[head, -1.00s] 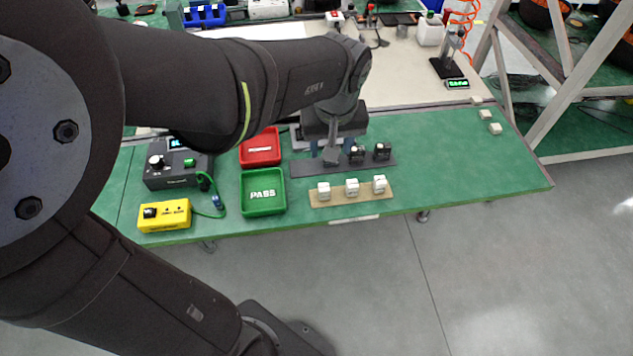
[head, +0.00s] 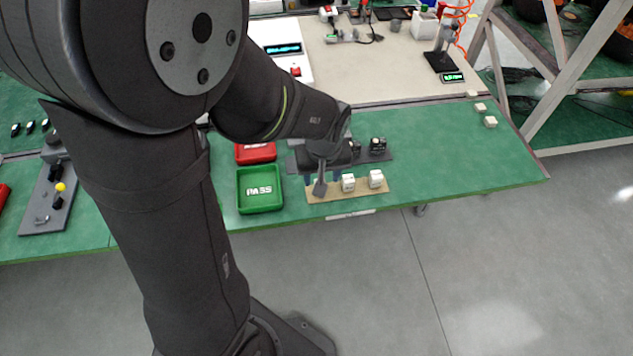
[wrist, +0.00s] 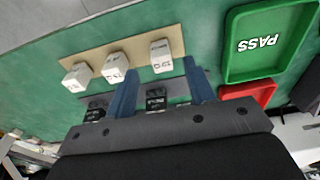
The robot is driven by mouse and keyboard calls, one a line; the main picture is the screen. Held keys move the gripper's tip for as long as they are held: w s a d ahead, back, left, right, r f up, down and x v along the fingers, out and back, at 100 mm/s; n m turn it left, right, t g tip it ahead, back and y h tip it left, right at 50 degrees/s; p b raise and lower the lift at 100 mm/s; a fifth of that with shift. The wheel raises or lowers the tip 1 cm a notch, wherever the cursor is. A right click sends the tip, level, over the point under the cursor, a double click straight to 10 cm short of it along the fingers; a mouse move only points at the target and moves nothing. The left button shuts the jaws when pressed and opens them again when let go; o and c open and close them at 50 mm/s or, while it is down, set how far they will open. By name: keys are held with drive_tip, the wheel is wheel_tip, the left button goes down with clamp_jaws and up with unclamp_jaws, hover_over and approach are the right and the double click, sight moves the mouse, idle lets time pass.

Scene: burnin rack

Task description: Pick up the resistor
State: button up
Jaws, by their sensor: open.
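Several white blocks with dark markings, which look like the resistors, stand in a row on a tan strip (head: 336,192). In the head view, two show, the middle block (head: 348,183) and the right block (head: 376,179); my gripper (head: 322,184) hides the left one. In the wrist view, my gripper (wrist: 160,66) is open, with its two blue fingers apart. The white block nearest the green tray (wrist: 161,56) shows between and just past the fingertips, with a gap on both sides. I cannot tell how high the fingertips are above the strip.
The green PASS tray (head: 240,190) and the red tray (head: 256,158) lie left of the strip. A dark strip with black blocks (head: 378,144) runs behind it. Green table is clear to the right, with small pale blocks (head: 490,121) at the far right.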

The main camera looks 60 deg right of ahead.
drive_tip(key=shift+w+d+f, duration=0.1)
drive_tip(key=shift+w+f, duration=0.05)
drive_tip(key=shift+f, duration=0.7)
drive_tip(key=shift+w+d+f, duration=0.1)
drive_tip(key=shift+f, duration=0.7)
drive_tip(key=shift+w+d+f, duration=0.1)
drive_tip(key=shift+w+f, duration=0.05)
drive_tip(key=shift+f, duration=0.7)
drive_tip(key=shift+c, duration=0.4)
drive_tip(key=c, duration=1)
